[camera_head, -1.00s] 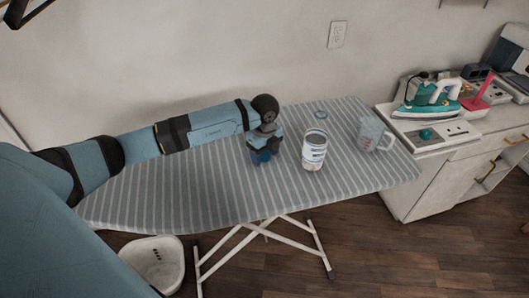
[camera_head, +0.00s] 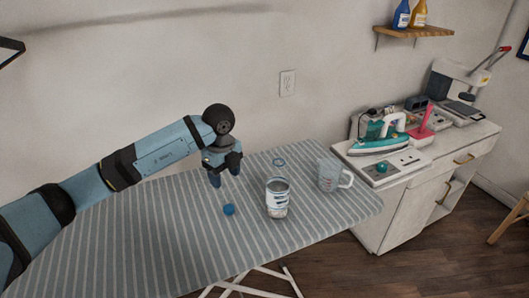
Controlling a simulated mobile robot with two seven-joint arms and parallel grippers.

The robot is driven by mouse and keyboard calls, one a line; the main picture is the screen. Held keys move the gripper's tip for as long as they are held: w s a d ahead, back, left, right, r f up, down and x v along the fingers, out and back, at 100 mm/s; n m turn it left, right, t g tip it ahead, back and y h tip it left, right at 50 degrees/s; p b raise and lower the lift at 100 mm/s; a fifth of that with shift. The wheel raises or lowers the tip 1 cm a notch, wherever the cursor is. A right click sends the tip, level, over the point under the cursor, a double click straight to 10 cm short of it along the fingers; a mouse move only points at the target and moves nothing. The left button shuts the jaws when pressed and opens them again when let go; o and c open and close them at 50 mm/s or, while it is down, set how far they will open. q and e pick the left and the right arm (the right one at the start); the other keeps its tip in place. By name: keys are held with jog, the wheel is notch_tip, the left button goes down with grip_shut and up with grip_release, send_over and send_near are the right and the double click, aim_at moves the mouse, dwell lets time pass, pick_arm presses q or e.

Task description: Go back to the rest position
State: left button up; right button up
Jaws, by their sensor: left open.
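My left gripper (camera_head: 226,174) is above the striped ironing board (camera_head: 150,235), jaws pointing down, open and empty. A small blue round object (camera_head: 229,210) lies on the board just below it, apart from the fingers. A clear measuring cup (camera_head: 330,175) stands further right. A small ring-like lid (camera_head: 279,162) lies behind them. My right gripper is not in view.
A wall shelf (camera_head: 415,32) holds two bottles. The wall stands close behind the board. The air above the board's left part is free apart from my arm.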

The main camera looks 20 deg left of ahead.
pick_arm(q)
jog(key=s+d+f+m+g+h+p, duration=0.1)
jog(key=s+d+f+m+h, duration=0.15)
jog(key=d, duration=0.35)
jog(key=s+d+f+m+h+p, duration=0.1)
jog(key=s+d+h, duration=0.15)
jog(key=d, duration=0.25)
jog(key=s+d+r+n+t+h+p, duration=0.1)
jog(key=s+d+r+t+h+p, duration=0.15)
jog(key=d+h, duration=0.45)
jog(key=s+d+r+n+t+h+p, duration=0.1)
jog(key=s+d+r+t+h+p, duration=0.15)
jog(key=d+h, duration=0.45)
jog(key=s+a+f+n+t+y+p, duration=0.2)
jog(key=s+a+f+n+t+y, duration=0.1)
jog(key=s+f+n+y, duration=0.4)
jog(key=s+a+f+n+t+y+p, duration=0.3)
jog(key=s+a+f+n+y, duration=0.2)
jog(key=s+f+n+y, duration=0.3)
jog(key=f+n+y, duration=0.1)
jog(key=n, duration=0.3)
jog(key=shift+s+a+n+t, duration=0.25)
jog(key=shift+a+n+t, duration=0.1)
jog(key=shift+t, duration=0.05)
